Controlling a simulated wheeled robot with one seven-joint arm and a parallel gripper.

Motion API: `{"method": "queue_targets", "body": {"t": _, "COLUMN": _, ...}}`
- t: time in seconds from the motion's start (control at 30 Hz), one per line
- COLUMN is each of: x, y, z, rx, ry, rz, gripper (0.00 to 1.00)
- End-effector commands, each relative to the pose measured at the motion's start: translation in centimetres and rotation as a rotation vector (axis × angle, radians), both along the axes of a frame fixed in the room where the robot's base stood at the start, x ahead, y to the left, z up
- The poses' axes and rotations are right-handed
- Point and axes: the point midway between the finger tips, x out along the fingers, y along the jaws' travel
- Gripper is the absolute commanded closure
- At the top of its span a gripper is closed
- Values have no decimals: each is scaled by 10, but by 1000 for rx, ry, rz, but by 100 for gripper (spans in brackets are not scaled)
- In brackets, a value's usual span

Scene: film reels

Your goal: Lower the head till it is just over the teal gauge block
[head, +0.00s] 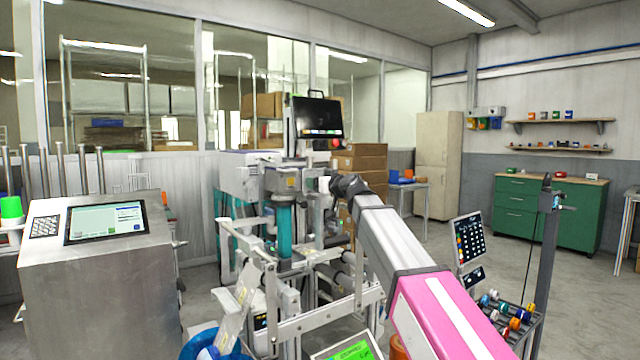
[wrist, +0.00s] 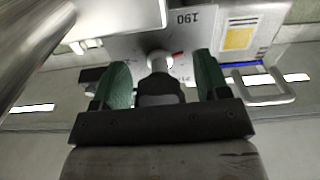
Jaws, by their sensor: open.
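The machine's head (head: 287,182) looks like a grey housing on the frame at the middle of the head view. Below it is an upright teal piece (head: 284,222); I cannot tell if this is the gauge block or part of the machine. My gripper (wrist: 162,80) is open in the wrist view, its two green fingers on either side of a dark knob (wrist: 160,92) on a pale shaft. Gaps show beside the knob, and I cannot make out contact. In the head view my gripper (head: 343,186) is small and dark, at the machine's right side.
A plate marked 190 (wrist: 188,18) is behind the knob. A metal handle (wrist: 265,90) is at right in the wrist view. A black monitor (head: 317,117) stands above the machine. A steel console (head: 105,265) stands left and a button panel (head: 470,238) right.

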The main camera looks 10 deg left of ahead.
Motion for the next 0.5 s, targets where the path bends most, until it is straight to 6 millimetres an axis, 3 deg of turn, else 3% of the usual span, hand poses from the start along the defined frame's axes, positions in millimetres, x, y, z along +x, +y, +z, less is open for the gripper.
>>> {"method": "queue_targets", "body": {"t": 0.03, "x": 0, "y": 0, "z": 0, "rx": 0, "ry": 0, "rz": 0, "gripper": 38}}
{"method": "queue_targets", "body": {"t": 0.17, "x": 0, "y": 0, "z": 0, "rx": 0, "ry": 0, "rz": 0, "gripper": 81}}
{"method": "queue_targets", "body": {"t": 0.5, "x": 0, "y": 0, "z": 0, "rx": 17, "ry": 20, "rz": 1, "gripper": 81}}
